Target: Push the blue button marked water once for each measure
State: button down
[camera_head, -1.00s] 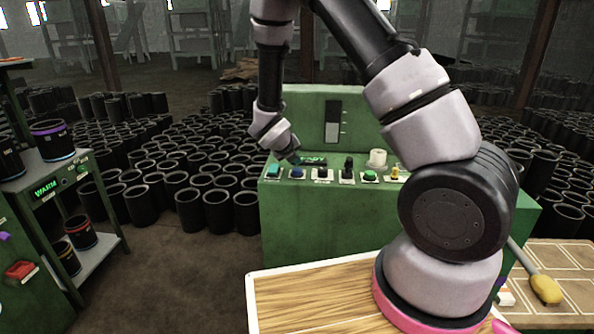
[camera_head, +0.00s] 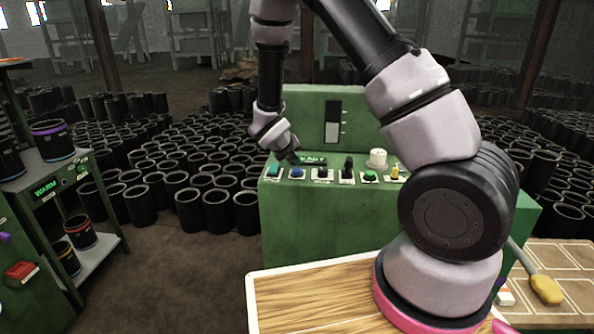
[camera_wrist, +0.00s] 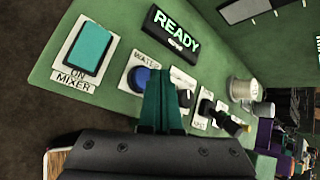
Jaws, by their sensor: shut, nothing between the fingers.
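The blue button (camera_wrist: 139,78) sits on a white plate marked WATER on the green console, and it also shows in the head view (camera_head: 297,173). My gripper (camera_wrist: 161,72) is shut and empty. Its teal fingers cover the right part of the blue button and its plate in the wrist view. In the head view my gripper (camera_head: 293,158) is just above the button row, close over the blue button. I cannot tell whether the fingertips touch it. A display (camera_wrist: 176,33) behind the button reads READY.
A teal button (camera_wrist: 89,46) marked ON MIXER is left of the blue one. A dark control (camera_head: 322,172), a black knob (camera_head: 348,167), a green button (camera_head: 370,176) and a yellow control (camera_head: 395,172) stand to the right. A pale cylinder (camera_head: 377,158) stands behind them.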

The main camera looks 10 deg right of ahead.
aim_at(296, 171)
jog(key=shift+f, duration=0.1)
jog(key=shift+f, duration=0.3)
jog(key=shift+f, duration=0.4)
dwell(0.6)
jog(key=shift+r, duration=0.8)
jog(key=shift+r, duration=2.55)
dwell(0.8)
